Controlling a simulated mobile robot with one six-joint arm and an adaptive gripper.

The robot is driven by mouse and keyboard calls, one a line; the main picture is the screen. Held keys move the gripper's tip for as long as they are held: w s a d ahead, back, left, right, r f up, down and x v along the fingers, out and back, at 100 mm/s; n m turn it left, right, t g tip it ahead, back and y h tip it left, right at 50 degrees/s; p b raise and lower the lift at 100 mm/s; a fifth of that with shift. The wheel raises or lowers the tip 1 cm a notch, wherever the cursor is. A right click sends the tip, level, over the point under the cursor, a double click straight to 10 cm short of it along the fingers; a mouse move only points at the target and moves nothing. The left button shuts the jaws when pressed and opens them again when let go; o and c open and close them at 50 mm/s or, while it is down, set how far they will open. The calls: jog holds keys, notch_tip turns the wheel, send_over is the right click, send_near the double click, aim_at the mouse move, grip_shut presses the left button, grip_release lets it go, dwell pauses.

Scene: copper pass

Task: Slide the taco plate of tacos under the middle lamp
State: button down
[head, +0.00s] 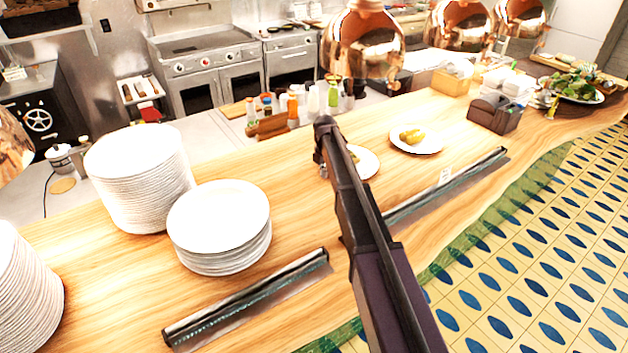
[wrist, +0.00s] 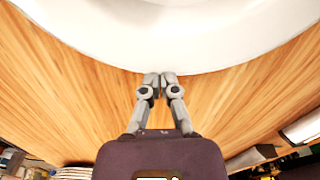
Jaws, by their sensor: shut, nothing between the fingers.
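A white plate (head: 432,149) with yellow, folded taco-like food (head: 411,136) sits on the wooden counter. A second white plate (head: 367,165), left of it, is partly hidden behind my arm, with a little food showing. Copper dome lamps hang over the counter: a near one (head: 362,48), one right of it (head: 460,27) and a far right one (head: 520,17). In the wrist view, my gripper (wrist: 159,77) is shut and empty, its tips at the near rim of a large white plate (wrist: 180,50). My arm hides the gripper in the head view.
Plate stacks (head: 220,222) stand on the left of the counter. Dark metal rails (head: 250,300) lie along its front edge. A dark caddy (head: 494,113) and a salad plate (head: 575,88) are further right. Bottles (head: 293,108) stand behind. Bare wood lies between the stacks and the food plates.

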jog(key=w+d, duration=0.4)
jog(key=d, duration=0.1)
jog(key=shift+w, duration=0.25)
jog(key=shift+s+a+r, duration=0.1)
jog(key=shift+r, duration=0.15)
notch_tip(320, 180, up, 10)
jog(key=p, duration=1)
jog(key=shift+f, duration=0.25)
jog(key=s+d+r+p, duration=0.1)
jog(key=s+d, duration=0.5)
jog(key=s, duration=0.4)
jog(key=shift+d, duration=0.2)
dwell(0.7)
jog(key=shift+s, duration=0.1)
